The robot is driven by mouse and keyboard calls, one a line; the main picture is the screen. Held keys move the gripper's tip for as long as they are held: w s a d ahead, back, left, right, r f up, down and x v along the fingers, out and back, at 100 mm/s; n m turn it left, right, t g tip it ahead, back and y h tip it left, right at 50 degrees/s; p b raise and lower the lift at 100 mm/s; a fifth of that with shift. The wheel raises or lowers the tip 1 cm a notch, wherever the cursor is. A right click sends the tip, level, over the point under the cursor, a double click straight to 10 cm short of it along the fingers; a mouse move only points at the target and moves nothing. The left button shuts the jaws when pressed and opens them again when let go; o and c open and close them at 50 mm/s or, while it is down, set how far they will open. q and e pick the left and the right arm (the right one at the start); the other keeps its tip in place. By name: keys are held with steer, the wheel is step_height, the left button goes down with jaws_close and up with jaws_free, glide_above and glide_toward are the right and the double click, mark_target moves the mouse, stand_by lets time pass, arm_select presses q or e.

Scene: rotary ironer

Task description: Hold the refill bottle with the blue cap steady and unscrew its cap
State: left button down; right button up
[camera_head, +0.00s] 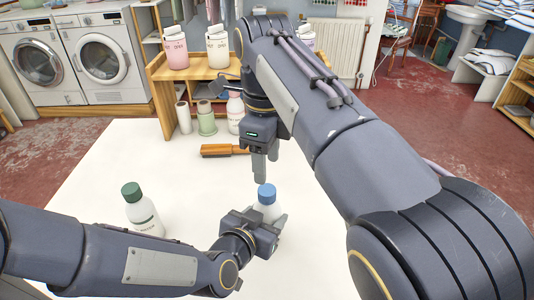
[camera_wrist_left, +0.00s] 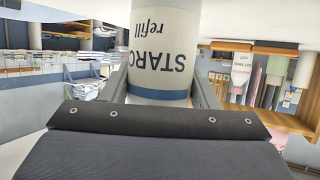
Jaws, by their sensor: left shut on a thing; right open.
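The refill bottle with the blue cap (camera_head: 266,192) stands upright on the white table. My left gripper (camera_head: 268,226) is shut around the bottle's body from the front left. In the left wrist view the white bottle (camera_wrist_left: 164,40), with "STARCH refill" lettering partly cut off and a blue band, sits between the fingers; its cap is out of that view. My right gripper (camera_head: 260,176) points down just above the blue cap, slightly to its left. It is open and empty, its fingers partly overlapping from this angle. The cap sits on the bottle.
A white bottle with a green cap (camera_head: 141,208) stands to the left on the table (camera_head: 95,185). A wooden brush (camera_head: 222,150) lies behind. Spools and a pink-capped bottle (camera_head: 235,112) stand by the wooden shelf (camera_head: 160,72).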

mark_target(267, 190)
steer(key=m, duration=0.4)
steer(key=shift+s+r, duration=0.1)
steer(key=shift+r, duration=0.3)
steer(key=shift+f+m, duration=0.1)
steer(key=shift+m, duration=0.3)
step_height(267, 190, down, 8)
steer(key=shift+r, duration=0.15)
